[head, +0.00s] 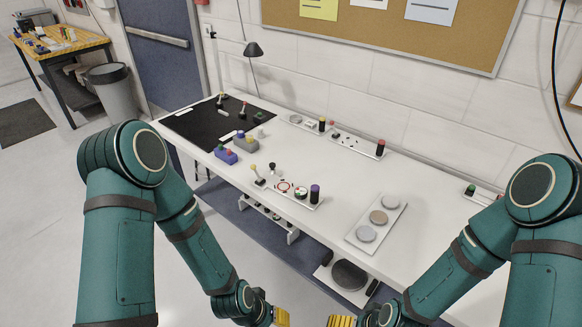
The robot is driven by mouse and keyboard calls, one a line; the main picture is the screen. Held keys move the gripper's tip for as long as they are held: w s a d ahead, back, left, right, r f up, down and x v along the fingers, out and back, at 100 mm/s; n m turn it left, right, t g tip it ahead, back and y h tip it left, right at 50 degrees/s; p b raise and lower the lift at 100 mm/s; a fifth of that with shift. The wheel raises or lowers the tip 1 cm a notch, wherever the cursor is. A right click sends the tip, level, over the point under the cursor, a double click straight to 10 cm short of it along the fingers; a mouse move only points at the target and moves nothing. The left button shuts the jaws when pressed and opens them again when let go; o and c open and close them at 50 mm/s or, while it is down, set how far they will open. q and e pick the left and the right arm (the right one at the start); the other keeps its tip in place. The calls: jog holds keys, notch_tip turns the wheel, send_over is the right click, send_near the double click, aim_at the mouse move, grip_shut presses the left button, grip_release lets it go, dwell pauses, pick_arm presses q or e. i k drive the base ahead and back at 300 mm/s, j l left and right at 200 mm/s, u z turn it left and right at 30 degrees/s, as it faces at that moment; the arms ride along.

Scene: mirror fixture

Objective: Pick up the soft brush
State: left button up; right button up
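I cannot single out the soft brush for sure at this size. Small upright pieces with coloured tops stand on the white table (330,190). One has a yellow top (253,169) and stands near the table's front edge, beside a black-topped piece (272,167). A red-topped piece (243,106) stands on the black mat (195,125) at the left end. My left gripper (282,317) and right gripper (341,321) show only as yellow parts at the bottom edge, below and in front of the table. Their fingers are mostly cut off.
A white plate with three round discs (379,217) lies at the table's right. Fixtures with coloured knobs (356,144) stand along the back. Purple and red blocks (226,154) sit left of centre. A lower shelf (255,222) runs underneath. A grey bin (112,92) stands far left.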

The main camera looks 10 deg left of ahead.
aim_at(261, 133)
jog(key=i+j+z, duration=0.2)
jog(key=j, duration=0.15)
jog(key=i+j+z, duration=0.15)
jog(key=j, duration=0.2)
jog(key=i+j+z, duration=0.2)
jog(key=j, duration=0.15)
jog(key=j+z, duration=0.15)
jog(key=j, duration=0.25)
jog(key=i+j+z, duration=0.2)
jog(key=j, duration=0.2)
jog(key=j+z, duration=0.15)
jog(key=j, duration=0.3)
jog(key=j+z, duration=0.2)
jog(key=z, duration=0.25)
jog(key=j+z, duration=0.15)
jog(key=z, duration=0.3)
jog(key=j+z, duration=0.2)
jog(key=z, duration=0.25)
